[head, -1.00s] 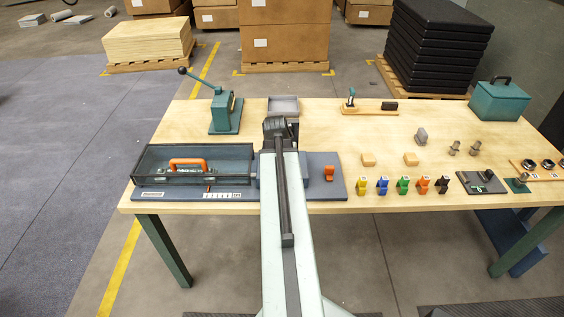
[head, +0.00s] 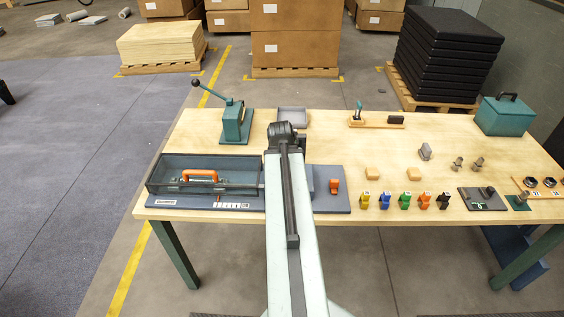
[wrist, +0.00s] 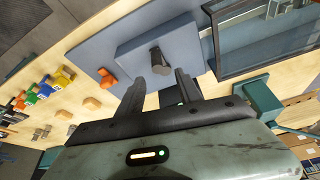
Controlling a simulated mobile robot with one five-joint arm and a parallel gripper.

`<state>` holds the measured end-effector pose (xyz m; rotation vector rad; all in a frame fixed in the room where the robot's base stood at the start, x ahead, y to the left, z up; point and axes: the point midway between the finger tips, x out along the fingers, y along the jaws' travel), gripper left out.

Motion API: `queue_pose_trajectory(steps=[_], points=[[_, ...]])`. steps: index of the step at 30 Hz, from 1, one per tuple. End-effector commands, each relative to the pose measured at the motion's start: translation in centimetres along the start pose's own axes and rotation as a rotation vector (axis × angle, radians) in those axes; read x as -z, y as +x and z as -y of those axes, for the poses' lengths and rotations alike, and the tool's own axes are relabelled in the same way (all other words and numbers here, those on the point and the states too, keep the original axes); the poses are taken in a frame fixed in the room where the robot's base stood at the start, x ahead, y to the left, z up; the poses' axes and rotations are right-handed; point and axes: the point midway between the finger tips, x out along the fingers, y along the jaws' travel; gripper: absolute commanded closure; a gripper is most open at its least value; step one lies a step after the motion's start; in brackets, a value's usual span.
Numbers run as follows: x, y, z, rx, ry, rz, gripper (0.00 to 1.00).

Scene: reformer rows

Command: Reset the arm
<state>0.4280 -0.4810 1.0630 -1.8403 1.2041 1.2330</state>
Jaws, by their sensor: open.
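My arm (head: 295,215) reaches forward over the wooden table, its wrist above the blue-grey base plate (head: 330,203). In the head view my gripper's fingers are hidden behind the arm. In the wrist view my gripper (wrist: 158,88) is open, its two dark fingers apart with nothing held. A dark knob (wrist: 160,62) on a raised blue-grey block (wrist: 165,45) shows just beyond the fingertips; I cannot tell how far off it is. An orange part (head: 334,187) sits on the plate right of the arm. A glass-sided case (head: 207,171) with an orange handle stands left of it.
A teal lever press (head: 236,124) and a grey tray (head: 294,118) stand behind. Coloured clips (head: 404,201), wooden blocks (head: 372,174) and small metal parts fill the right side. A teal box (head: 505,118) is at the far right. Bare tabletop (head: 330,145) shows behind the plate.

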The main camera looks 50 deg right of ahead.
Motion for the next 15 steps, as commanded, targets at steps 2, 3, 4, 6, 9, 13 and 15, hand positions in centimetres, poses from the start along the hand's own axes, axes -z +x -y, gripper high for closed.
queue_pose_trajectory(steps=[2,3,4,6,9,13,15], points=[[0.0,0.0,0.0,0.000,0.000,0.000,0.58],[0.0,0.0,-0.1,0.000,0.001,0.000,0.58],[0.0,0.0,-0.1,0.000,0.001,0.000,0.58],[0.0,0.1,0.1,0.001,-0.001,0.000,0.58],[-0.9,0.2,2.6,0.017,-0.041,0.000,0.58],[-4.5,0.3,11.1,0.074,-0.179,0.000,0.58],[-7.6,-0.1,16.6,0.115,-0.272,0.004,0.58]])
